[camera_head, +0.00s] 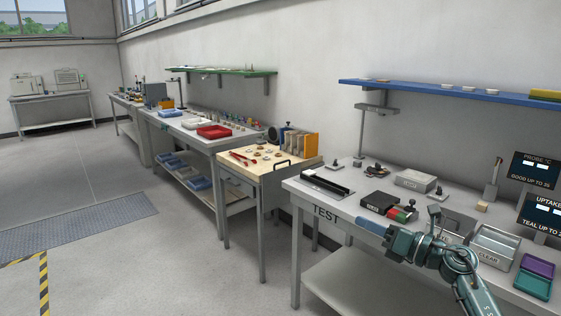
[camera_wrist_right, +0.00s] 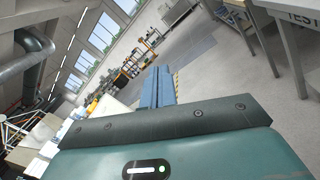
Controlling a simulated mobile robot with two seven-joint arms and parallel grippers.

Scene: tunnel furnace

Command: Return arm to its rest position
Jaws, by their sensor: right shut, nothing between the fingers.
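My right arm (camera_head: 460,258) comes in from the lower right, in front of the test bench. Its gripper (camera_head: 360,219) points left, with blue fingers in front of the bench's front edge near the TEST lettering. In the right wrist view the blue fingers (camera_wrist_right: 158,88) are together with nothing between them. That view looks past them to open floor and the far side of the hall. My left gripper does not show.
The test bench (camera_head: 305,188) carries a black box (camera_head: 378,202), a grey box (camera_head: 416,181), metal trays (camera_head: 494,243) and purple and teal bins (camera_head: 535,278). A blue shelf (camera_head: 440,90) hangs above. A wooden-topped table (camera_head: 250,172) stands to its left. Floor (camera_head: 190,260) at left is clear.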

